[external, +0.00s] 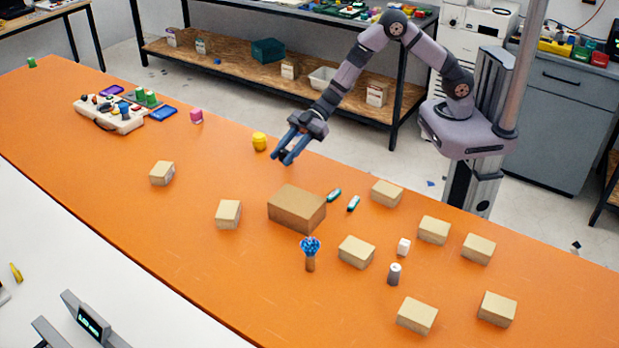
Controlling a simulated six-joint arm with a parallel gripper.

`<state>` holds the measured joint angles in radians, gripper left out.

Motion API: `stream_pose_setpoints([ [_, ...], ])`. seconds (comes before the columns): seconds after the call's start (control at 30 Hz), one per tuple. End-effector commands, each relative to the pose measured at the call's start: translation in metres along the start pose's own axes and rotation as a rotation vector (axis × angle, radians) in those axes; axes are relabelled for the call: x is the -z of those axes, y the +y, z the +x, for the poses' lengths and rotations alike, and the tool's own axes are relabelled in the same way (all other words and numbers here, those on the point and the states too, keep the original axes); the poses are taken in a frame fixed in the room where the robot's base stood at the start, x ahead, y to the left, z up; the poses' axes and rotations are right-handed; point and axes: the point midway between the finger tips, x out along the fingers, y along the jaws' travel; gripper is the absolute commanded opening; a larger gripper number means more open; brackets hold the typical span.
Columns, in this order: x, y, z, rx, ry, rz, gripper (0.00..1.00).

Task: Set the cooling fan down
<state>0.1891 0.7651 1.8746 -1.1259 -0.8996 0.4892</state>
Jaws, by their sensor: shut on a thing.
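My gripper (285,158) is above the orange table (215,165), left of my base, with its fingers pointing down and to the left. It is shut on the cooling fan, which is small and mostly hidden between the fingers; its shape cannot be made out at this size. The gripper appears a little above the table top, with bare orange surface around it. I cannot tell the exact height.
A yellow cylinder (259,141) stands just left of my gripper. A large brown box (297,208) is in front of it. Several smaller cardboard boxes (228,214) are spread over the table.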

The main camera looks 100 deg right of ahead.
Motion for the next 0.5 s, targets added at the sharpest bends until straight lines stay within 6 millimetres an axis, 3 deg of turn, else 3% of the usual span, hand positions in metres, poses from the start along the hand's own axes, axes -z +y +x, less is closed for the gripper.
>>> stream_pose_setpoints([
  [0.2,0.004,0.015,0.044,-0.089,0.005,0.032,0.10],
  [0.5,0.032,0.021,0.084,-0.216,0.004,0.088,0.10],
])
